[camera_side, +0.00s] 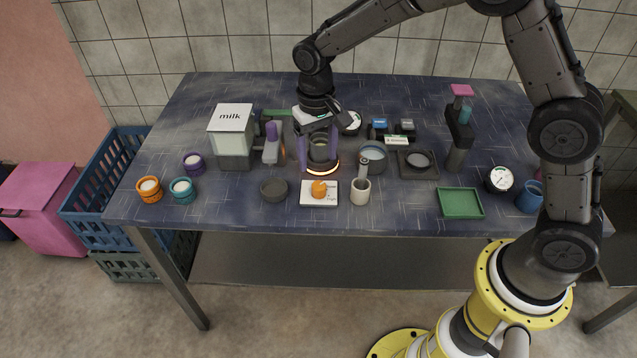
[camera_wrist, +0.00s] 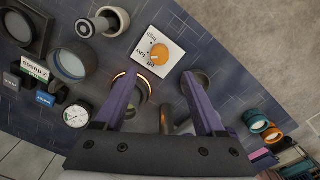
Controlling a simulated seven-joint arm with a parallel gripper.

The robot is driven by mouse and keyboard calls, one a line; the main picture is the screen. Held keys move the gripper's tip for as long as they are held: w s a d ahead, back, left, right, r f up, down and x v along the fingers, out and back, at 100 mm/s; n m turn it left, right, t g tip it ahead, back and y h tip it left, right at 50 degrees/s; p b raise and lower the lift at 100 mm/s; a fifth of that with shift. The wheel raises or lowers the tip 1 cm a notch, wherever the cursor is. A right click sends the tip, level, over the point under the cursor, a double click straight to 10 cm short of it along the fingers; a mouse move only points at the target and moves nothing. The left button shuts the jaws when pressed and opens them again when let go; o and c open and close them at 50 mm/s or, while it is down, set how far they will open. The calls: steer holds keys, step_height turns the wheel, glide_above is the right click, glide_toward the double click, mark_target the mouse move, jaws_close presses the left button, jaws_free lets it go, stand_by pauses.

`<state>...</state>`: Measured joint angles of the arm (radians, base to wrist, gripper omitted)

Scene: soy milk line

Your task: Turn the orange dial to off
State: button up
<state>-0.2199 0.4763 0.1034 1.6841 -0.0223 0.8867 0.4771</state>
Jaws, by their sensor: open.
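The orange dial (camera_side: 319,188) sits on a white plate (camera_side: 308,199) near the front middle of the table. In the wrist view the dial (camera_wrist: 159,54) is beyond my fingertips, with labels around it that seem to read high, low and off. Its exact setting is too small to tell. My gripper (camera_side: 319,162) points down behind the dial, over the stove area. Its purple fingers are apart, clear of the dial, and they also show in the wrist view (camera_wrist: 160,78). A ring burner (camera_side: 323,169) glows orange beneath. A grey-green pot (camera_side: 319,150) shows between the fingers.
A dark bowl (camera_side: 274,190) stands left of the plate and a cream cup (camera_side: 360,192) close to its right. A grey pot (camera_side: 373,158) is right of the burner. A milk container (camera_side: 231,128) stands left. Table between plate and front edge is clear.

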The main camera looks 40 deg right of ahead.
mark_target(319, 185)
step_height(319, 185, down, 9)
steer(key=shift+d+f, duration=0.1)
steer(key=shift+f, duration=0.05)
stand_by(0.4)
jaws_close()
